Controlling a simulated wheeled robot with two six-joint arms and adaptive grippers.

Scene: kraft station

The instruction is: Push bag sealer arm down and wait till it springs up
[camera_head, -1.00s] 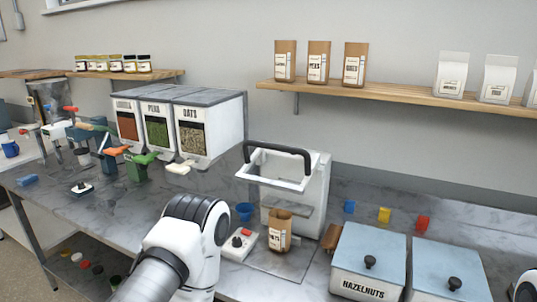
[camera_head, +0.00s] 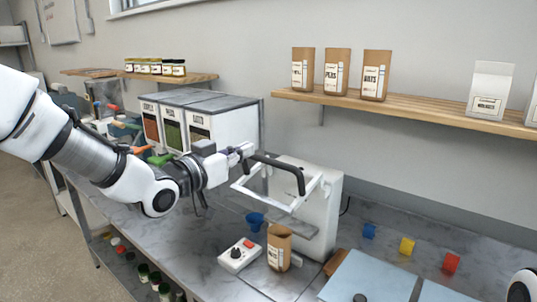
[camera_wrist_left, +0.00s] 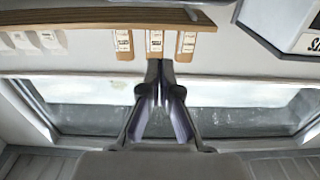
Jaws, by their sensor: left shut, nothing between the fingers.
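The white bag sealer (camera_head: 325,195) stands on the counter. Its arm, a white frame with a black handle (camera_head: 285,167), is raised. An open brown paper bag (camera_head: 278,249) stands upright in front of the sealer. My left gripper (camera_head: 246,150) is shut and empty, at the left end of the black handle; whether it touches it I cannot tell. My right gripper is out of view.
A white control box (camera_head: 239,256) with a red button and a blue cup (camera_head: 255,221) are left of the bag. Labelled dispensers (camera_head: 235,130) stand behind my left wrist. A wooden shelf (camera_head: 430,108) with bags runs above.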

